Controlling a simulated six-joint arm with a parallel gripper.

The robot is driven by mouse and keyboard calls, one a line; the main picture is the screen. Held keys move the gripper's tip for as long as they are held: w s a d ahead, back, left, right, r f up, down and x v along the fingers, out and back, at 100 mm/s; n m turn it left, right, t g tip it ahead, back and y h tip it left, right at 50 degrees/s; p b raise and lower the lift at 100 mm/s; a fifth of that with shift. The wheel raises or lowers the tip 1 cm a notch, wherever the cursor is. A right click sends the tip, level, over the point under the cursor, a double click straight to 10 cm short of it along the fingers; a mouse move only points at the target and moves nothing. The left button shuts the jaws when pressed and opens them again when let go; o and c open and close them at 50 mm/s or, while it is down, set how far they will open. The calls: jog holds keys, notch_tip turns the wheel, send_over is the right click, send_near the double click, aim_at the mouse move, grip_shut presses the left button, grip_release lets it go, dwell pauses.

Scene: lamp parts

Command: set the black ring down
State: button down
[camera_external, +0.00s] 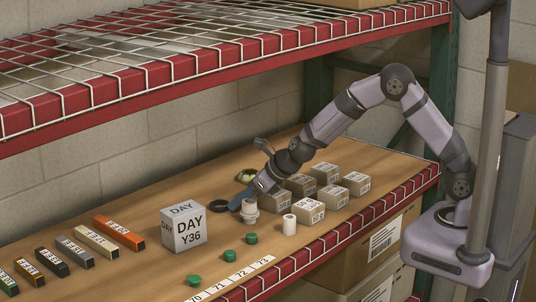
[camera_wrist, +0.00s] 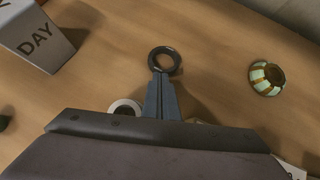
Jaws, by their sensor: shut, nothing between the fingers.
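The black ring (camera_wrist: 178,60) lies flat on the wooden shelf, just beyond my fingertips in the wrist view. It also shows in the external view as a dark ring (camera_external: 219,209) to the right of the grey DAY cube. My gripper (camera_wrist: 160,76) is shut with its two fingers together and nothing between them. The fingertips come up to the ring's near rim; I cannot tell whether they touch it. In the external view my gripper (camera_external: 233,205) reaches down and left toward the ring.
A grey DAY cube (camera_external: 183,228) stands left of the ring. White cylindrical parts (camera_external: 249,210) stand close to my gripper, and several cardboard boxes (camera_external: 309,211) stand to the right. A green-and-cream ring (camera_wrist: 267,78) lies to the right in the wrist view. Green caps (camera_external: 230,256) lie near the front edge.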

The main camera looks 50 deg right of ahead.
aim_at(212, 202)
jog(key=shift+w+a+r+p, duration=0.2)
jog(key=shift+w+p, duration=0.3)
jog(key=shift+p, duration=0.2)
jog(key=w+p, duration=0.2)
jog(key=w+a+p, duration=0.1)
jog(key=w+p, duration=0.1)
jog(key=shift+a+r+p, duration=0.15)
jog(key=shift+p, duration=0.2)
jog(key=shift+w+a+p, duration=0.2)
jog(key=shift+w+p, duration=0.5)
jog(key=shift+p, duration=0.2)
jog(key=shift+w+a+f, duration=0.1)
jog(key=shift+w+f, duration=0.15)
jog(key=shift+f, duration=0.15)
jog(key=shift+s, duration=0.1)
jog(key=b+v, duration=0.1)
jog(key=v, duration=0.9)
jog(key=shift+r, duration=0.15)
